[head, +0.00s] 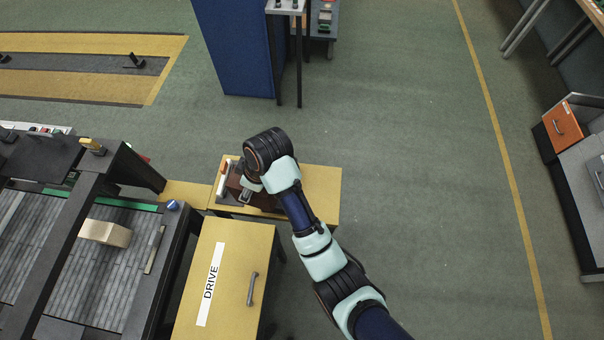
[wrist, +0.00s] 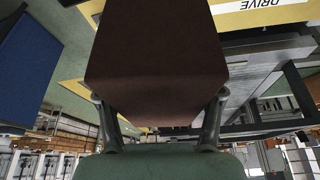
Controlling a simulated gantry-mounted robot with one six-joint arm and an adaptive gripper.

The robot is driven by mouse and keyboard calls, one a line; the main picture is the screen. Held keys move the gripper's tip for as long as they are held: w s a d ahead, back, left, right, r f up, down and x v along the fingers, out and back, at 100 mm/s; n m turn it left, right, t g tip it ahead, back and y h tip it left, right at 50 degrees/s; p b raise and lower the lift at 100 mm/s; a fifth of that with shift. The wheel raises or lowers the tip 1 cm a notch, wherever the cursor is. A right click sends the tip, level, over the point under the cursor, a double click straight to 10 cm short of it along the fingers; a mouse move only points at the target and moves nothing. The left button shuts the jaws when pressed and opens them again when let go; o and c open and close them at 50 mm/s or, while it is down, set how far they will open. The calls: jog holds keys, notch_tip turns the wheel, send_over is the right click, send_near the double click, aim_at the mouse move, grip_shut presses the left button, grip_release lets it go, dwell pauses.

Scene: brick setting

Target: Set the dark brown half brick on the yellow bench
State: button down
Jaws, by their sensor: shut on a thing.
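The dark brown half brick (wrist: 155,55) fills the upper middle of the wrist view. My gripper (wrist: 158,105) is shut on it, with one finger on each side. In the head view my gripper (head: 247,189) is over the left part of the yellow bench (head: 322,190). Part of a brown block (head: 262,201) shows beside it there, mostly hidden by my arm. I cannot tell whether the held brick touches the bench top.
A dark tray with pale and red items (head: 222,182) lies at the bench's left end. A yellow cabinet marked DRIVE (head: 240,290) stands in front. A conveyor with a tan brick (head: 105,233) is at left. A blue cabinet (head: 235,45) stands behind. The bench's right part is clear.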

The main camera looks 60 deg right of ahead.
jog(key=s+d+f+n+b, duration=0.1)
jog(key=s+d+f+b, duration=0.25)
jog(key=s+d, duration=0.45)
jog(key=s+d+f+n+b, duration=0.15)
jog(key=s+d+b, duration=0.25)
jog(key=d, duration=0.7)
jog(key=shift+m+y, duration=0.25)
jog(key=shift+y, duration=0.15)
jog(key=shift+w+d+f+b, duration=0.15)
jog(key=shift+f+b, duration=2.8)
jog(key=shift+f, duration=2.1)
jog(key=shift+w+d+f+b, duration=0.15)
jog(key=shift+f+b, duration=2.75)
jog(key=shift+f, duration=2.1)
jog(key=shift+a, duration=0.15)
jog(key=shift+f, duration=0.15)
jog(key=shift+c, duration=0.9)
grip_release()
